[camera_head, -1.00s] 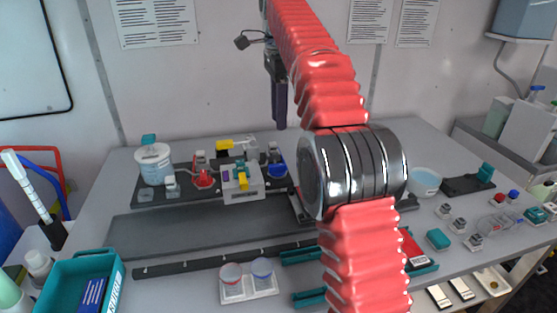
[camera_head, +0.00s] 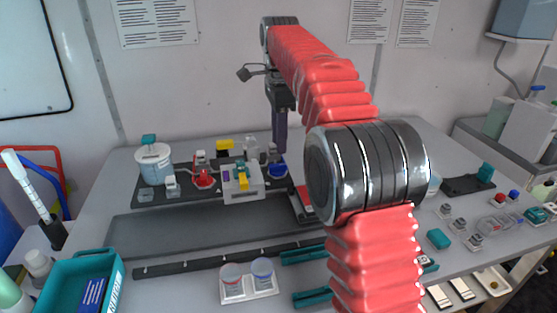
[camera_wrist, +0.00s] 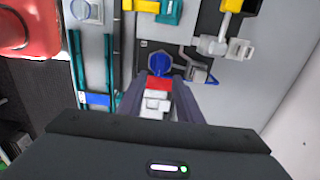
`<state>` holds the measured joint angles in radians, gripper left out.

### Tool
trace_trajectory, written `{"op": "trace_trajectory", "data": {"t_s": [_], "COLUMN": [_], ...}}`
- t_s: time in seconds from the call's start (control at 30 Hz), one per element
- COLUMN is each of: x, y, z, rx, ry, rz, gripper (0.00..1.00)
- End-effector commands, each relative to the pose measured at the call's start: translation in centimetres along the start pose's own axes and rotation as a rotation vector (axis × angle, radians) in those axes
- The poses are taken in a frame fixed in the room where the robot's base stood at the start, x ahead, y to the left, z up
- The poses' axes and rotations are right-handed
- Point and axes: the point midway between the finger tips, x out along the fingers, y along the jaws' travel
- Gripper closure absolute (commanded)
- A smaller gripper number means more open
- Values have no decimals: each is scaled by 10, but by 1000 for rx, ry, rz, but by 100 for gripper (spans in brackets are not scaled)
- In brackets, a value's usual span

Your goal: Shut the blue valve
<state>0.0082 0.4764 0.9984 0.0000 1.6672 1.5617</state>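The blue valve (camera_head: 277,171) is a round blue knob at the right end of the dark board at the back of the table. In the wrist view the blue knob (camera_wrist: 159,64) lies just beyond my fingertips, roughly centred between them. My gripper (camera_head: 279,153) points down, its fingertips at or just above the knob in the head view. Whether a finger touches the knob cannot be told.
A white box with a yellow handle (camera_head: 242,180) and a red valve (camera_head: 204,178) stand left of the blue valve. A white tub (camera_head: 154,165) is at the board's left end. A red and white piece (camera_wrist: 156,92) shows below between my fingers.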

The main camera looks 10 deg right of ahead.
Motion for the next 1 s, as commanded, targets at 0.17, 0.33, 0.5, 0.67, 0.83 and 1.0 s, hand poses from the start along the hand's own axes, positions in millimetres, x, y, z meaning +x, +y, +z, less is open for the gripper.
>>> {"op": "trace_trajectory", "data": {"t_s": [0.17, 0.33, 0.5, 0.67, 0.83, 1.0], "x": [23, 45, 63, 69, 70, 70], "y": [1, 1, 0, 0, 0, 0], "z": [0, 0, 0, -1, -1, -1], "rx": [0, 0, 1, 1, 1, 1], "ry": [0, 0, 0, 0, 0, 0], "rz": [2, 2, 0, 0, -1, -1], "gripper": [68, 68, 68, 68, 68, 76]}}
